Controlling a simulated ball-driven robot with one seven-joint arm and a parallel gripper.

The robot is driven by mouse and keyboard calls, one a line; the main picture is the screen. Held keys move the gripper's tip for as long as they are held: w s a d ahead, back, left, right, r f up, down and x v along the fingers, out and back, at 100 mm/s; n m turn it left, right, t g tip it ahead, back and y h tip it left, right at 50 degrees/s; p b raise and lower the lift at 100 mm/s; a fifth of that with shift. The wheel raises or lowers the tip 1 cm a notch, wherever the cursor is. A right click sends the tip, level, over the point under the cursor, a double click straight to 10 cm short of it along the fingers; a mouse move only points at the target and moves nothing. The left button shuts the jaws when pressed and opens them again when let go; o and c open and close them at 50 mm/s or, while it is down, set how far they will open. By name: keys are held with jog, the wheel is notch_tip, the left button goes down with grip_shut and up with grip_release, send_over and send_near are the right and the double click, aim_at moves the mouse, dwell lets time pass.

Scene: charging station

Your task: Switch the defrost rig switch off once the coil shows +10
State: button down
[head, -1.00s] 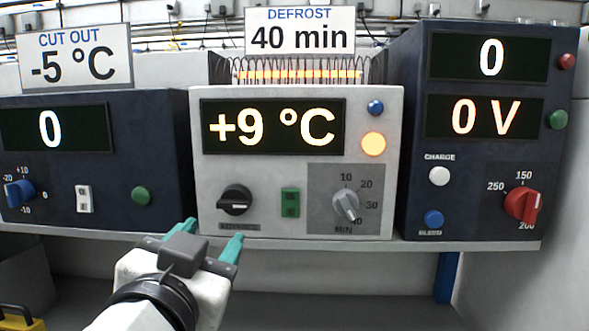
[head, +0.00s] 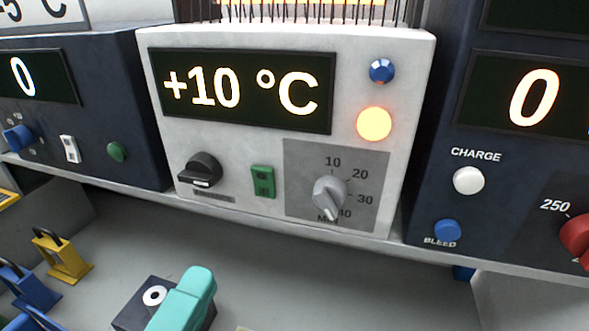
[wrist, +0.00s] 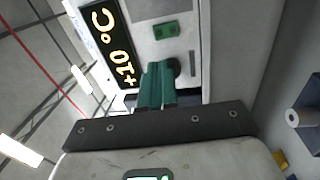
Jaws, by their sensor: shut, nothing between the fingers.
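The defrost rig is the pale box (head: 345,55) in the middle of the head view. Its lit display (head: 240,92) reads +10 °C, and the display also shows in the wrist view (wrist: 118,50). A green switch (head: 263,181) sits low on its front, between a black knob (head: 200,170) and a grey MIN dial (head: 330,196). The green switch also shows in the wrist view (wrist: 166,31). My gripper (head: 197,277), with teal fingers, is low in the head view, below the rig. In the wrist view, its fingers (wrist: 158,70) are together and empty, overlapping the black knob.
A blue button (head: 382,70) and a lit orange lamp (head: 374,124) are at the rig's right. Dark units stand on both sides, with a green button (head: 117,152) left and a CHARGE button (head: 468,180) right. Yellow (head: 62,258) and blue padlocks lie lower left.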

aim_at(263, 177)
jog(key=shift+d, duration=0.1)
dwell(0.3)
jog(key=p+x, duration=0.3)
jog(key=x, duration=1.1)
jog(key=shift+w+d+r+g+p, duration=0.15)
jog(key=shift+r+g+p, duration=0.2)
jog(key=shift+p, duration=0.6)
jog(key=shift+f+b, duration=0.3)
jog(key=shift+b, duration=0.05)
